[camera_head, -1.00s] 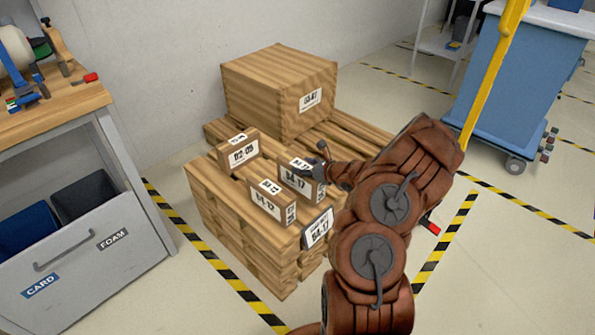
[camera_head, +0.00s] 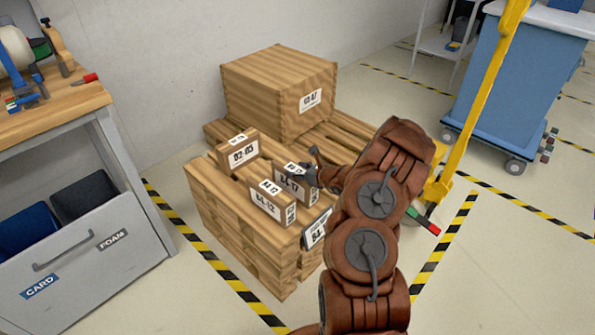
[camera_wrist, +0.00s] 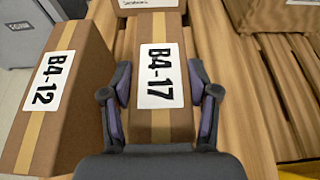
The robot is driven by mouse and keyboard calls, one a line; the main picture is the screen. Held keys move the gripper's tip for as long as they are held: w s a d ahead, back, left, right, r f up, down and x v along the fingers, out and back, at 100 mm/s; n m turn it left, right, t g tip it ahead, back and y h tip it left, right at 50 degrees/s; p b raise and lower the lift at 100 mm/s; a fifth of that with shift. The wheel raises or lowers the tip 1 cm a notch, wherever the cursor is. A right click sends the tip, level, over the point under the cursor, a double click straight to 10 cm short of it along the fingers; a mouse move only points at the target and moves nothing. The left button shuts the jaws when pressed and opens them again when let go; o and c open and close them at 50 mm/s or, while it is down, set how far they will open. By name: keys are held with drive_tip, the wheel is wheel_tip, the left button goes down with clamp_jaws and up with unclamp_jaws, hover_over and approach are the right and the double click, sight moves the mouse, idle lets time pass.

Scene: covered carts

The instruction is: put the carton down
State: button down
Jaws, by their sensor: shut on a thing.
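The carton marked B4-17 (camera_wrist: 160,125) is brown with a tan tape strip and a white label. My gripper (camera_wrist: 159,80) is shut on it, one finger along each side. In the head view the held carton (camera_head: 293,184) is upright at the stacked pallet's slats, among other cartons. My gripper (camera_head: 313,174) reaches it from the right. I cannot tell whether its underside touches the slats. The B4-12 carton (camera_wrist: 50,105) is close to its left in the wrist view.
A workbench (camera_head: 50,125) is left; a blue cart (camera_head: 520,80) is right.

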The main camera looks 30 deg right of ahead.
drive_tip(key=shift+f, duration=0.1)
drive_tip(key=shift+c, duration=1.4)
unclamp_jaws()
